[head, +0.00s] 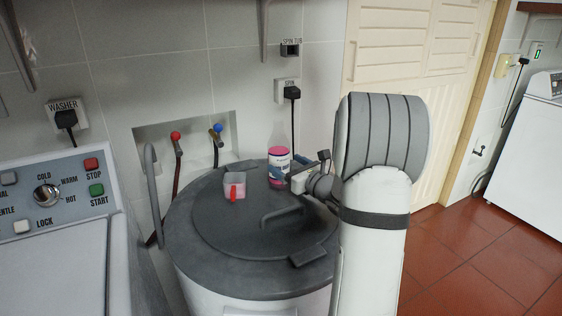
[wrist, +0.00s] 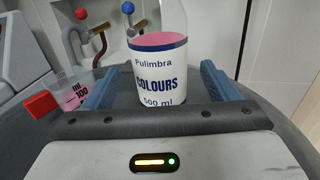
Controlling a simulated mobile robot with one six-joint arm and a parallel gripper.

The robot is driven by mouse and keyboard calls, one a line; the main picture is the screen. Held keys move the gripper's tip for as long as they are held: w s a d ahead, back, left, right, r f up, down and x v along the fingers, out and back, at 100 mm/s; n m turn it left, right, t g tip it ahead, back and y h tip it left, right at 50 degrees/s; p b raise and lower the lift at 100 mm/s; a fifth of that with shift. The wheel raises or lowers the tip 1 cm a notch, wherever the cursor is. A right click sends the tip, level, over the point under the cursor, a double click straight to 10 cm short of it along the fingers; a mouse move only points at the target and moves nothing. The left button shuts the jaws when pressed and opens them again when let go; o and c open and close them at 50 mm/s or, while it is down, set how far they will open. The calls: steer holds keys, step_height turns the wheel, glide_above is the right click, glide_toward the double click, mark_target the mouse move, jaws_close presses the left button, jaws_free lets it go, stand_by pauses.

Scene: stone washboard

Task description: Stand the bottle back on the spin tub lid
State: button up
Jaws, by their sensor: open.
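The bottle (head: 279,165) stands upright on the dark grey spin tub lid (head: 225,220), near its back right edge. It has a white label and pink contents. In the wrist view the bottle (wrist: 162,70) stands between the two blue fingers, its label reading Pulimbra Colours 500 ml. Its top is out of that view. My gripper (wrist: 160,67) is open around the bottle, with a gap visible on each side. In the head view my gripper (head: 290,172) reaches the bottle from the right, partly hidden by my arm.
A measuring cup with a red handle (head: 234,188) sits on the lid left of the bottle, and near the left finger in the wrist view (wrist: 62,95). The lid has a raised handle (head: 282,214). Red and blue taps (head: 217,129) are in the wall recess behind. The washer (head: 60,240) stands left.

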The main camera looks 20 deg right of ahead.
steer(key=v, duration=0.7)
steer(key=shift+s, duration=0.25)
